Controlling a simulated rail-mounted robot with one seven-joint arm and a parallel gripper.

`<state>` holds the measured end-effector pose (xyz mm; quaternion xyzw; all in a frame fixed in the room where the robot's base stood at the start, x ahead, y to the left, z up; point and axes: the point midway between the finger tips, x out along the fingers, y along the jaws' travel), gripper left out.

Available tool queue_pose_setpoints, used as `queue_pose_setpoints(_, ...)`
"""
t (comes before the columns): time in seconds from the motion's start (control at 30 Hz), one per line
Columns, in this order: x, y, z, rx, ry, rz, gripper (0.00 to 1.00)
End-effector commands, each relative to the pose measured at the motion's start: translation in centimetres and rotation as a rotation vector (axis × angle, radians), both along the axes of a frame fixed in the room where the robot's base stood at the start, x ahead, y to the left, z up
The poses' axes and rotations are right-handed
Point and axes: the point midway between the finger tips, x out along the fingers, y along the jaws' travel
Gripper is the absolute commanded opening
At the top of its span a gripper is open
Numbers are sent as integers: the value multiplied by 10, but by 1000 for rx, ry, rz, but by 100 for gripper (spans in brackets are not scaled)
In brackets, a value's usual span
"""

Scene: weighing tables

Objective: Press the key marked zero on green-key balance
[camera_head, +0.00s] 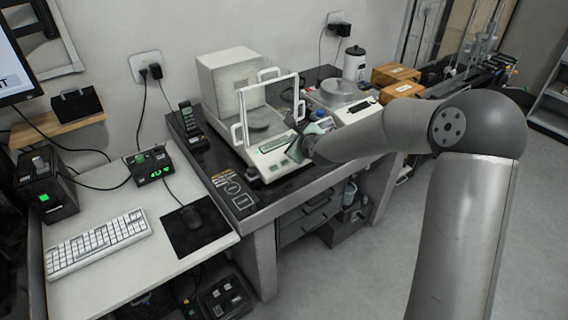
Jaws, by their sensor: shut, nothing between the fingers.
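A white balance with a boxy housing and a glass draft shield (222,82) stands on the dark-topped table. A greenish display (273,145) shows on its front panel. A second balance with a round metal pan (339,91) stands behind it to the right.
My arm crosses from the right in front of the table.

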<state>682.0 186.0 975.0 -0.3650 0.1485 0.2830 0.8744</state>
Motion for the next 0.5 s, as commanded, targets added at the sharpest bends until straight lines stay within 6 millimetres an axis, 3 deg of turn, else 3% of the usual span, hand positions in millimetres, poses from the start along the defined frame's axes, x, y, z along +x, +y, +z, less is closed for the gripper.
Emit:
queue_pose_setpoints(0.27,0,1,-6,-3,2,1,0)
queue_pose_setpoints(0.5,5,6,-30,-4,2,4,0)
